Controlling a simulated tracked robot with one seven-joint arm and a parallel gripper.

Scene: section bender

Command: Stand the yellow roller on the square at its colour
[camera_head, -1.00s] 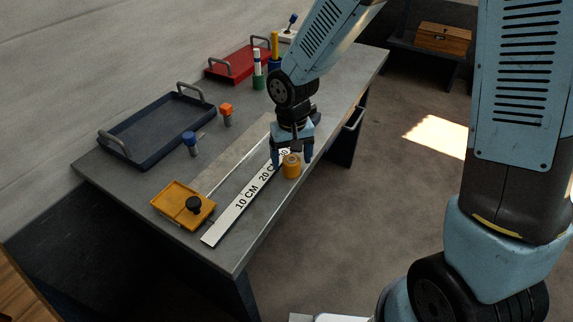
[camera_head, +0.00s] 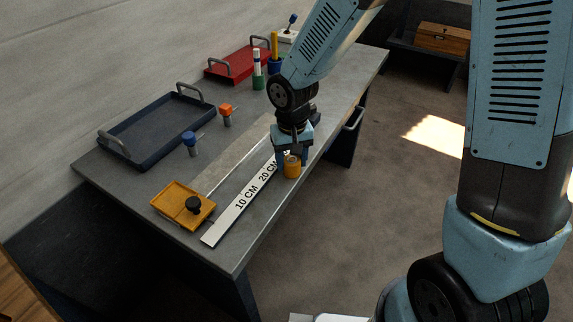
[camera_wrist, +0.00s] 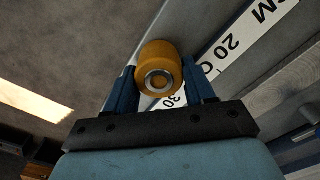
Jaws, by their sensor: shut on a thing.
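The yellow roller (camera_head: 292,168) is upright near the front edge of the bench, beside the white ruler strip. In the wrist view the roller (camera_wrist: 159,70) sits between the two blue fingers, its metal-ringed bore facing the camera. My gripper (camera_head: 291,160) is shut on it, with a finger on each side. Whether the roller touches the bench top is hard to tell. I cannot tell whether this is the square meant.
The ruler strip (camera_head: 226,221) runs along the bench beside a metal bar. Blue (camera_head: 189,139) and orange (camera_head: 226,109) knobbed pieces stand behind it. A dark tray (camera_head: 147,155), a red tray (camera_head: 221,73) and green and blue holders line the back. The bench's front edge is close to the roller.

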